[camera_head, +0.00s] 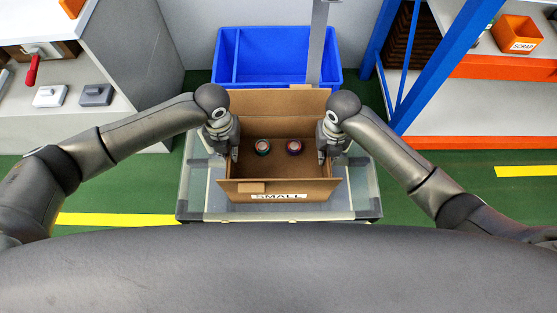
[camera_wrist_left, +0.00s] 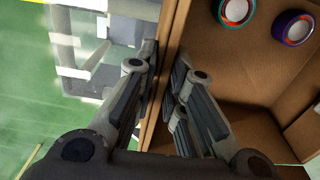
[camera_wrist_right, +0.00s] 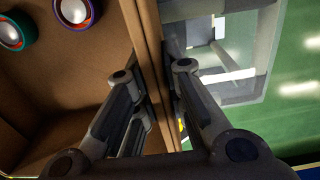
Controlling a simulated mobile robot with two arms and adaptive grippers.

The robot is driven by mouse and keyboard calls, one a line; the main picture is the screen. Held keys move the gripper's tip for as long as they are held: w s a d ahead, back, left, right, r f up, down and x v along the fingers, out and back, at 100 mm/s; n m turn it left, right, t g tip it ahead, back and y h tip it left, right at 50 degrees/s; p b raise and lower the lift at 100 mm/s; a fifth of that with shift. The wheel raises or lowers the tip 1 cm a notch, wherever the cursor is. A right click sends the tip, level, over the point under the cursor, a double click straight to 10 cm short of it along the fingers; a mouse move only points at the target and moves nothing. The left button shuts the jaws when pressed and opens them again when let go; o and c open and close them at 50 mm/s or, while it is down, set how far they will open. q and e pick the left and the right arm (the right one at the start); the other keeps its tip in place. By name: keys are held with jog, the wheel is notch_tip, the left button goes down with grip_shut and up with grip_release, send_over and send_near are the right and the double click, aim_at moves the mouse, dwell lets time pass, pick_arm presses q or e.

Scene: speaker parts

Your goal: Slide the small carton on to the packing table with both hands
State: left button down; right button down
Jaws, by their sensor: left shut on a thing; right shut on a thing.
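The small carton (camera_head: 300,190) is an open brown box with a "SMALL" label on its near side. It stands on a grey, glassy-topped table (camera_head: 360,205). Two round speaker parts lie inside it, one with a green rim (camera_head: 262,147) and one with a purple rim (camera_head: 294,147). My left gripper (camera_head: 234,155) is shut on the carton's left wall, one finger inside and one outside, as the left wrist view (camera_wrist_left: 160,90) shows. My right gripper (camera_head: 322,155) is shut on the right wall the same way, as the right wrist view (camera_wrist_right: 155,90) shows.
A blue bin (camera_head: 230,70) stands behind the carton, with a grey post in front of it. A shelf with blue uprights and an orange scrap bin (camera_head: 517,33) is at the right. A grey bench (camera_head: 125,100) with small parts is at the left. Green floor shows around the table.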

pick_arm(q)
jog(key=shift+r, duration=0.15)
pick_arm(e)
jog(key=shift+r, duration=0.1)
